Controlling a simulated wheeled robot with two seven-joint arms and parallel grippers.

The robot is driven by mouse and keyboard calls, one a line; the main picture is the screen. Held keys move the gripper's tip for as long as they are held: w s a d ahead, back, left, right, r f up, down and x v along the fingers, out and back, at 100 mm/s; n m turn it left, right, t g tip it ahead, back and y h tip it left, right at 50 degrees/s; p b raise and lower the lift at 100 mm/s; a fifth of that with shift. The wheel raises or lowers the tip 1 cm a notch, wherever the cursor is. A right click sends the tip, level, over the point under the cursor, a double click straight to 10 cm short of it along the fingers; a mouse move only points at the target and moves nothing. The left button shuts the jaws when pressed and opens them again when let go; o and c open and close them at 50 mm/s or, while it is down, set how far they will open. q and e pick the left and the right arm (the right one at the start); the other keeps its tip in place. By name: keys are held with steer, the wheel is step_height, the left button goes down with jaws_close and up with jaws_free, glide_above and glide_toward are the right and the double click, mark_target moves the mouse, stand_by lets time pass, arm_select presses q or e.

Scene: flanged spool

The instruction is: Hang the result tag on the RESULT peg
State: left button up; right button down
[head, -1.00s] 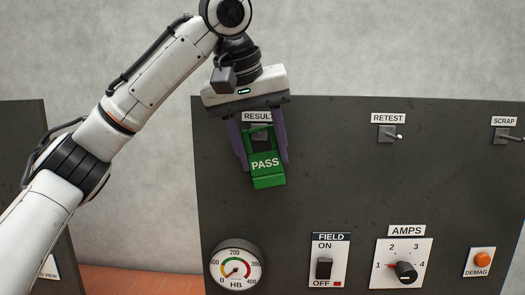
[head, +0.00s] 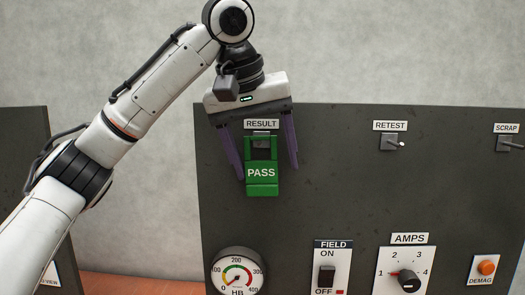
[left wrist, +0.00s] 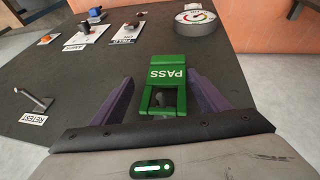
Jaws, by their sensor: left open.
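The green PASS tag (head: 262,172) hangs upright below the RESULT label (head: 262,124), with the grey RESULT peg (head: 261,141) showing in the opening of its frame. My left gripper (head: 268,172) is open, with one purple finger on each side of the tag. The right finger stands clear of it; the left fingertip is close to the tag's left edge, and I cannot tell if it touches. The left wrist view also shows the tag (left wrist: 167,73) between the spread fingers (left wrist: 165,95). My right gripper is not in view.
The RETEST peg (head: 390,142) and SCRAP peg (head: 508,143) are bare, to the right on the dark panel (head: 340,190). Below are the HB gauge (head: 237,274), FIELD switch (head: 327,275), AMPS knob (head: 408,281) and DEMAG button (head: 487,267). The panel between is clear.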

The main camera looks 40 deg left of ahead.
arm_select(q)
steer(key=v, duration=1)
steer(key=shift+s, duration=0.1)
